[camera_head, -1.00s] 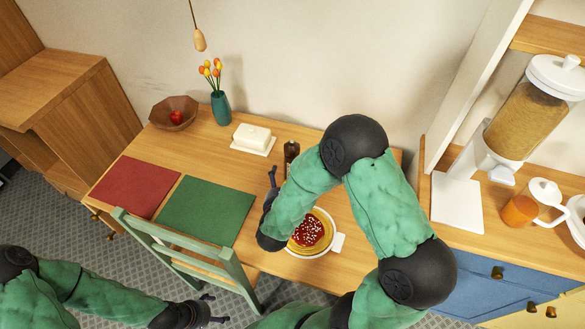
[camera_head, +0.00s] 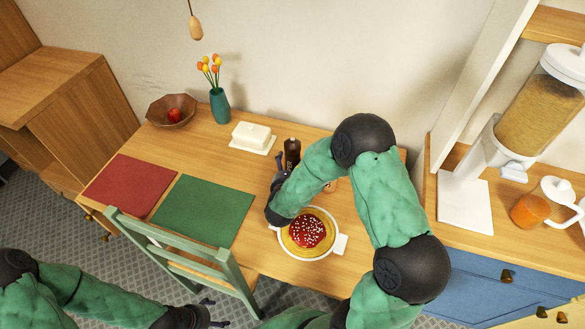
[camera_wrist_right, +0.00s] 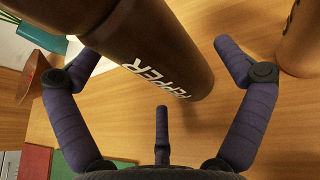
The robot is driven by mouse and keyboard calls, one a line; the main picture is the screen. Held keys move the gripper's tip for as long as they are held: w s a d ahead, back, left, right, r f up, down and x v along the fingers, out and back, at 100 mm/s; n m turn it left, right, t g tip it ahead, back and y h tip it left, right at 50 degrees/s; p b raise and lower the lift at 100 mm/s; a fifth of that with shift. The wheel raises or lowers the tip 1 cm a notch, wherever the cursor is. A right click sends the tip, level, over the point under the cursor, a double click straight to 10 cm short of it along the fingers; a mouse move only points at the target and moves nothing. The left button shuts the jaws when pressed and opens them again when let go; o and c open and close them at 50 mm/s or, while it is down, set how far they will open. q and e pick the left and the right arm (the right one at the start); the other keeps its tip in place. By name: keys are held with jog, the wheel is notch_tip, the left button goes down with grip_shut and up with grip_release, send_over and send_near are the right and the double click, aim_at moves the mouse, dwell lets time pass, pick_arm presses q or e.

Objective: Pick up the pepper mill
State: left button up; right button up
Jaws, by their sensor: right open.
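The pepper mill (camera_head: 292,147) is a dark, upright cylinder near the back of the wooden table, partly hidden by my right arm. In the right wrist view the mill (camera_wrist_right: 172,65) is large and dark brown with white "PEPPER" lettering. My right gripper (camera_head: 279,171) is open beside the mill in the head view. In the wrist view its two side fingers stand either side of the mill with gaps, and a third finger is below; I see no contact. My left gripper (camera_head: 211,312) is low in the head view, fingers apart and empty.
A lighter wooden cylinder (camera_wrist_right: 299,40) stands right of the mill in the wrist view. A butter dish (camera_head: 252,137), vase (camera_head: 219,106) and bowl (camera_head: 171,111) stand left. A green chair (camera_head: 180,250) stands in front.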

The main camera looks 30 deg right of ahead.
jog(key=shift+x, duration=1.1)
jog(key=c, duration=1.4)
jog(key=shift+c, duration=0.2)
jog(key=shift+r, duration=0.45)
notch_tip(320, 180, up, 2)
jog(key=shift+r+p, duration=0.1)
jog(key=shift+p, duration=0.35)
jog(key=s+r+p, duration=0.1)
jog(key=r, duration=0.1)
jog(key=s+r+p, duration=0.1)
jog(key=s+r, duration=0.3)
jog(key=shift+d+r+p, duration=0.15)
jog(key=shift+r+p, duration=0.2)
jog(key=shift+p, duration=0.05)
jog(key=p, duration=0.2)
send_near(299, 152)
jog(key=shift+s+d+r, duration=0.1)
jog(key=shift+s+d, duration=0.75)
jog(key=shift+d, duration=0.3)
jog(key=shift+s+d+r, duration=0.1)
jog(key=shift+s+d, duration=0.75)
jog(key=shift+d, duration=0.3)
